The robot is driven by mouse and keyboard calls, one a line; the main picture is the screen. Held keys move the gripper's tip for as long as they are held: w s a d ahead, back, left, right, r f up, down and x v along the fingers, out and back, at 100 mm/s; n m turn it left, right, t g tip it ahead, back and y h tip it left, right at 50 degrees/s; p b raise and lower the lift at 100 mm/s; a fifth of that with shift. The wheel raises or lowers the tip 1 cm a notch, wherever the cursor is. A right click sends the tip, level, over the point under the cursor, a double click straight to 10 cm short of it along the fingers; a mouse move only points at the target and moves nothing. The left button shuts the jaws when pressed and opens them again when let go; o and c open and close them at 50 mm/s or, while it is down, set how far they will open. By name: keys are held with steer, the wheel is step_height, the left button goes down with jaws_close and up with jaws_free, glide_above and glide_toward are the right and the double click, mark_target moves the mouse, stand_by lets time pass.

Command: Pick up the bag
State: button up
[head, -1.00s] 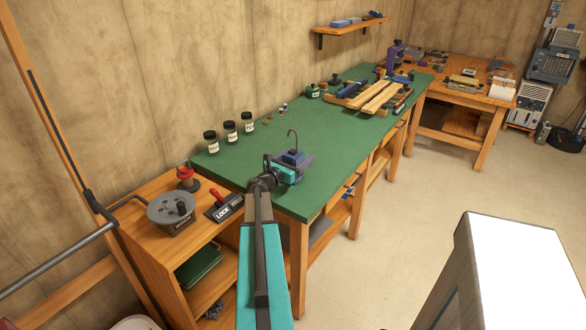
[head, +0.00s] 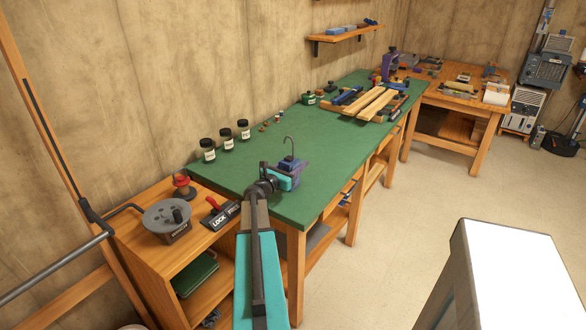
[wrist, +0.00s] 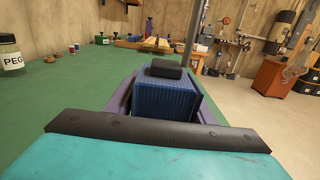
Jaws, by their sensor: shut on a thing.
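My gripper (head: 289,170) is at the near end of the green workbench top (head: 262,160), with its teal arm reaching from below. Its purple fingers are closed on a blue, ribbed, box-shaped thing with a dark rounded top (wrist: 150,97), seen between them in the wrist view. I cannot tell whether this is the bag; its underside is hidden, so I cannot tell if it touches the bench. A thin grey metal hook (head: 289,140) rises just behind it. Nothing else on the bench clearly looks like a bag.
Several dark-lidded jars (head: 226,138) stand along the wall side. Wooden boards (head: 372,102) lie at the far end. Open floor lies to the right.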

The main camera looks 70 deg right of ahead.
step_height(320, 180, up, 10)
steer(key=b, duration=0.1)
stand_by(0.6)
steer(key=shift+s, duration=0.1)
stand_by(1.0)
steer(key=shift+s+d, duration=0.2)
steer(key=shift+s, duration=0.3)
steer(key=shift+s+d, duration=0.15)
steer(key=shift+s, duration=0.35)
steer(key=shift+w+f, duration=0.1)
